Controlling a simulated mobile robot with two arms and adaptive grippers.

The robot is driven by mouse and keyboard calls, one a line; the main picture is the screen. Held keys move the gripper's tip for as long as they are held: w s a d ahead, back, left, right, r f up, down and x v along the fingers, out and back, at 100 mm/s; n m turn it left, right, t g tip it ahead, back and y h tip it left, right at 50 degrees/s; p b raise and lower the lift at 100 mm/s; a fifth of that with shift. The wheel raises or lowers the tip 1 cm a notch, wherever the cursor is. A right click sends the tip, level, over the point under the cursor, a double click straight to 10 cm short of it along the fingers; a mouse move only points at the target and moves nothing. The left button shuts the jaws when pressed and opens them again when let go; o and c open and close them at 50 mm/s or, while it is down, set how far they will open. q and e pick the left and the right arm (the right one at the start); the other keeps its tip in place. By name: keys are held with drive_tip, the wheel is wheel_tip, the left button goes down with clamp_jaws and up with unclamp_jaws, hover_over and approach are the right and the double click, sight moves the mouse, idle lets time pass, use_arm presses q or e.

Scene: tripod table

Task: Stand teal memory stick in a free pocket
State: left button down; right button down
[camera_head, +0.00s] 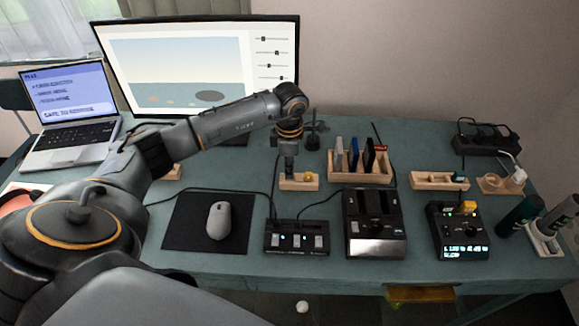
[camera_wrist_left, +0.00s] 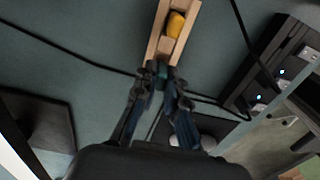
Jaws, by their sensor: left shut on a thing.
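My left gripper (camera_head: 290,170) comes down over the left end of a small wooden pocket block (camera_head: 299,186). In the left wrist view the left gripper (camera_wrist_left: 161,74) is shut on the teal memory stick (camera_wrist_left: 162,68), of which only a small part shows between the fingertips. The wooden block (camera_wrist_left: 156,38) lies just beyond the fingertips there, and a yellow stick (camera_wrist_left: 176,24) stands in one of its pockets. Whether the teal stick touches the block I cannot tell. My right gripper is in neither view.
A wooden rack (camera_head: 350,179) with several upright drives stands to the right. In front are a black hub (camera_head: 297,238), a dock (camera_head: 375,225) and a device with a lit display (camera_head: 461,232). A mouse (camera_head: 218,221) lies on a black mat; cables run close by.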

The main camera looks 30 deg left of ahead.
use_arm(q)
drive_tip(key=shift+f+b, duration=0.8)
drive_tip(key=shift+f, duration=0.2)
drive_tip(key=c, duration=1.3)
unclamp_jaws()
wheel_tip(320, 180, up, 12)
drive_tip(key=shift+r, duration=0.1)
